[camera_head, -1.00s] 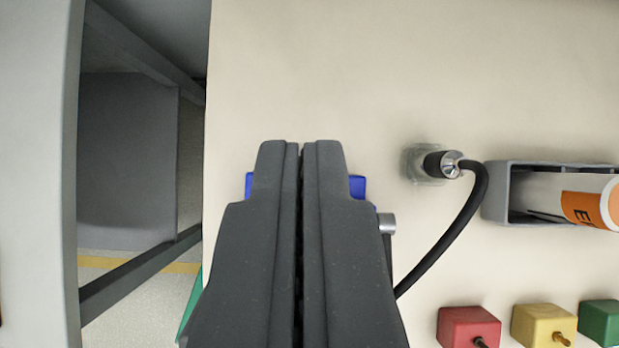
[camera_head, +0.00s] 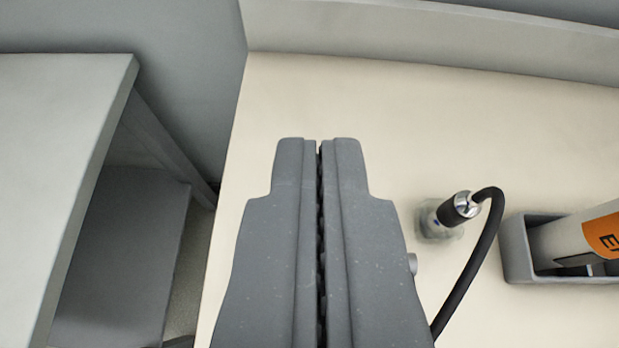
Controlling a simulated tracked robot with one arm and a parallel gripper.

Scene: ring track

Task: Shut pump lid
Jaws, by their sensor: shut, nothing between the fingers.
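My gripper (camera_head: 318,150) is shut and empty, pointing away over the cream table top (camera_head: 300,95). I cannot make out a pump or its lid; the gripper hides part of the table below it. A small grey metal end (camera_head: 412,263) shows at the gripper's right edge, and what it belongs to is hidden.
A black plug with a silver end (camera_head: 462,207) stands on a clear base, its black cable (camera_head: 470,268) curving behind the gripper. A grey holder (camera_head: 517,250) with a white and orange cylinder (camera_head: 575,240) is at right. A grey-topped table (camera_head: 60,130) stands left across a gap.

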